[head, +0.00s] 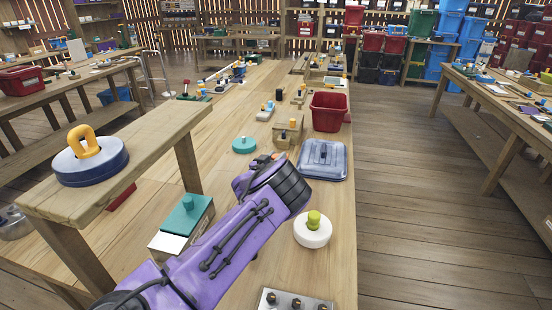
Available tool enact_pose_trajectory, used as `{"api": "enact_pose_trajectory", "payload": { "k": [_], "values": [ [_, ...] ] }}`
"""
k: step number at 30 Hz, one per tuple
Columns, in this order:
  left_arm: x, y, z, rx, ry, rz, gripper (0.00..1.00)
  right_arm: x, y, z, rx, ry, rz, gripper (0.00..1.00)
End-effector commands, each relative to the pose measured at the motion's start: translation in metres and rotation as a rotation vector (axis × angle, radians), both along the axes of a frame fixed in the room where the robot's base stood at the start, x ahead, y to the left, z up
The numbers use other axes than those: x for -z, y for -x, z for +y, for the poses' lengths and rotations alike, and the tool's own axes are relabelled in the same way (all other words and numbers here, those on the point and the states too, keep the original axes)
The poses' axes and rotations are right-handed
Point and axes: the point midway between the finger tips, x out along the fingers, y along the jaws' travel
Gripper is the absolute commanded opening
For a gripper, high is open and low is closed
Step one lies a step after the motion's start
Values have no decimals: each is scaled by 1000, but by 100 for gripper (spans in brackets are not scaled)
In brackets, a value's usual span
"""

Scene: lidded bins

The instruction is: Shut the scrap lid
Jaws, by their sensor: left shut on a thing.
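My left gripper (266,160) reaches over the bench from the lower left on a purple arm. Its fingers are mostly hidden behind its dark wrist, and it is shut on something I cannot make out. Just right of it a blue-grey rectangular lid (325,160) with a raised handle lies low on the bench. A wooden box with a knob (287,130) stands just beyond the gripper. A pale box with a teal, knobbed lid (186,219) is nearer, left of my arm. No scrap label is readable, so I cannot tell which lid is the scrap one. My right gripper is out of view.
A white round lid with a green knob (313,230) is near the right edge. A teal round lid (244,145) and an open red bin (329,111) are farther back. A raised wooden shelf (150,150) at left carries a blue round lid with a yellow handle (91,160).

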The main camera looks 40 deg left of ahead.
Motion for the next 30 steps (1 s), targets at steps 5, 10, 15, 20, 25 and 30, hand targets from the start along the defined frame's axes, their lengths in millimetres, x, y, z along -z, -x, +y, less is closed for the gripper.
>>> {"api": "enact_pose_trajectory", "payload": {
  "k": [5, 10, 15, 20, 25, 30],
  "values": [
    [20, -4, -7, 0, -146, 80, 0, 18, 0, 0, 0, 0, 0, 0],
    [19, -4, -8, 1, -175, 99, 0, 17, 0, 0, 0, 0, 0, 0],
    [20, -4, -9, 2, -175, 99, 47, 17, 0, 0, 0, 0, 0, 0],
    [19, -4, -8, 2, -174, 97, 58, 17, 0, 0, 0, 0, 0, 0],
    [19, -3, -8, 1, -172, 96, 58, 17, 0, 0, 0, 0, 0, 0],
    [19, 18, -14, 0, -172, 98, 58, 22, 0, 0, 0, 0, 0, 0]
  ]
}}
